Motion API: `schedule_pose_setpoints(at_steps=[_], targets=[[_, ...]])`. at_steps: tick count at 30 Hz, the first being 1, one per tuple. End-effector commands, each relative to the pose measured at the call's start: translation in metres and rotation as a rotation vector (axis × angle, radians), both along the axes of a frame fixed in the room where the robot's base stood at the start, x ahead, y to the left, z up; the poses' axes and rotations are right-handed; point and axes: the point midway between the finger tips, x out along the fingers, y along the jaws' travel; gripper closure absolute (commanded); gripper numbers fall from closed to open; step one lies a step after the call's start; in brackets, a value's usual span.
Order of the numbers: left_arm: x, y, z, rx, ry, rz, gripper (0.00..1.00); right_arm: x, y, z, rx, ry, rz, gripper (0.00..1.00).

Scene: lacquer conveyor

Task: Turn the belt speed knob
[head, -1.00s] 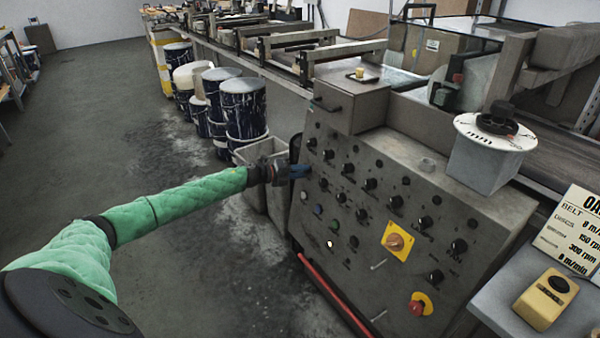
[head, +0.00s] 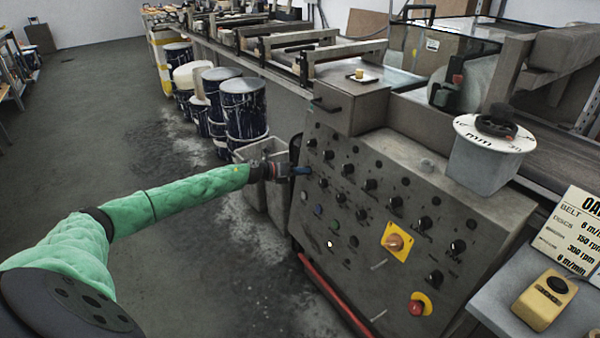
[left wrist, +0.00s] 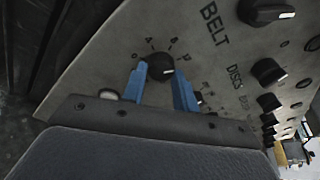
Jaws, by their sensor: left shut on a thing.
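The belt speed knob (left wrist: 160,67) is a round black knob with a white mark, beside the word BELT on the grey panel (left wrist: 110,50) in the left wrist view. Its white mark points to the lower right, and small scale figures surround it. My left gripper (left wrist: 161,82) has its two blue fingers on either side of the knob and is shut on it. In the head view the left gripper (head: 304,170) reaches the upper left part of the control panel (head: 375,160), and its fingers mostly hide the knob there. My right gripper is not in view.
Several other black knobs (left wrist: 268,72) lie to the right of the belt knob. The panel also has a yellow-backed switch (head: 395,242) and a red stop button (head: 417,306). Grey bins (head: 262,150) stand close behind the gripper. A speed sign (head: 572,232) stands at the right.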

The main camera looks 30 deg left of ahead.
Motion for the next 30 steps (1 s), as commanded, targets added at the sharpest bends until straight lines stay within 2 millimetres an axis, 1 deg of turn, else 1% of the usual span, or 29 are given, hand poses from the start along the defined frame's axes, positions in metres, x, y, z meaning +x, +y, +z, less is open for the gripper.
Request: schedule_pose_setpoints(at_steps=[1,9,10,12,13,23,26,30], targets=[[-0.001,-0.001,-0.003,0.001,0.002,-0.002,0.94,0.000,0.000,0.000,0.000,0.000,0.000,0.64],[-0.001,-0.001,-0.003,0.000,0.003,-0.002,0.94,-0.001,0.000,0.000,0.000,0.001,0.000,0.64],[-0.001,-0.001,-0.003,0.000,0.003,-0.002,0.67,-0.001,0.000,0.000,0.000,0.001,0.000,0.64],[-0.001,-0.001,-0.003,0.000,0.003,-0.002,0.53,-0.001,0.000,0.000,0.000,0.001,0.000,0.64],[-0.001,-0.001,-0.002,0.000,0.003,-0.002,0.49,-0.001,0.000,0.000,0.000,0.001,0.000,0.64],[-0.002,0.001,-0.001,0.000,0.001,-0.001,0.49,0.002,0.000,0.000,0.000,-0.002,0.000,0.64],[-0.007,0.003,-0.001,0.000,0.003,-0.001,0.49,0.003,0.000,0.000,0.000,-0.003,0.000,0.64],[-0.019,0.012,0.003,0.001,0.004,0.000,0.49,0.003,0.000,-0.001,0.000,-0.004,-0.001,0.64]])
